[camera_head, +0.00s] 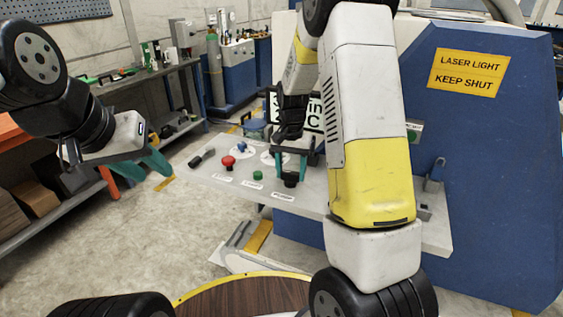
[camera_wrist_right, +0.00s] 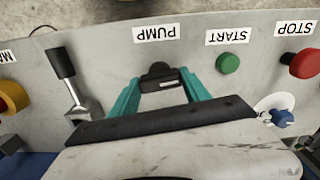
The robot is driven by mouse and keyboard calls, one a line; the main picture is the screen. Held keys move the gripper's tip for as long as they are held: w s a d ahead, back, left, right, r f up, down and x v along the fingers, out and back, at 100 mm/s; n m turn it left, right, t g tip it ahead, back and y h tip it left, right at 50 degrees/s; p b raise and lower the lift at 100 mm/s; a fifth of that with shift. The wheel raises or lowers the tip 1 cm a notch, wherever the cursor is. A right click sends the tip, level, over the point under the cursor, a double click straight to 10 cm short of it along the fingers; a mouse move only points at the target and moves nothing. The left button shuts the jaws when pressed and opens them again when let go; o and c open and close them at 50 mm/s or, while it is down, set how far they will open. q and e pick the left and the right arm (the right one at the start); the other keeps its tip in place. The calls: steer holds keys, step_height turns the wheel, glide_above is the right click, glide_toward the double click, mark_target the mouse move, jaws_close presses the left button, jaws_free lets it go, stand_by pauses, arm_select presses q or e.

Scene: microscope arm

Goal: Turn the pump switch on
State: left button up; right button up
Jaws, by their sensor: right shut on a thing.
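The pump switch (camera_wrist_right: 158,72) is a small black knob on the grey control panel (camera_wrist_right: 195,75), beside the upside-down PUMP label (camera_wrist_right: 156,33) in the right wrist view. My right gripper (camera_wrist_right: 160,83) is shut on it, with one teal finger at each side. In the head view the pump switch (camera_head: 291,181) shows as a black knob just below the teal fingers of my right gripper (camera_head: 291,167). The switch's setting cannot be told. My left gripper (camera_head: 143,168) is open and empty, in the air left of the panel.
A green START button (camera_wrist_right: 228,63) and a red STOP button (camera_wrist_right: 303,64) lie on one side of the switch. A black-handled lever (camera_wrist_right: 65,75) and a red-yellow knob (camera_wrist_right: 13,96) lie on the other. A blue knob (camera_wrist_right: 282,117) is near the gripper. A blue cabinet (camera_head: 490,150) stands right.

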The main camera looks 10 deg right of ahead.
mark_target(291, 172)
steer(key=shift+m, duration=0.7)
steer(key=o, duration=1.4)
steer(key=shift+r, duration=0.1)
step_height(291, 172, up, 8)
steer(key=shift+f, duration=0.25)
steer(key=shift+r, duration=0.1)
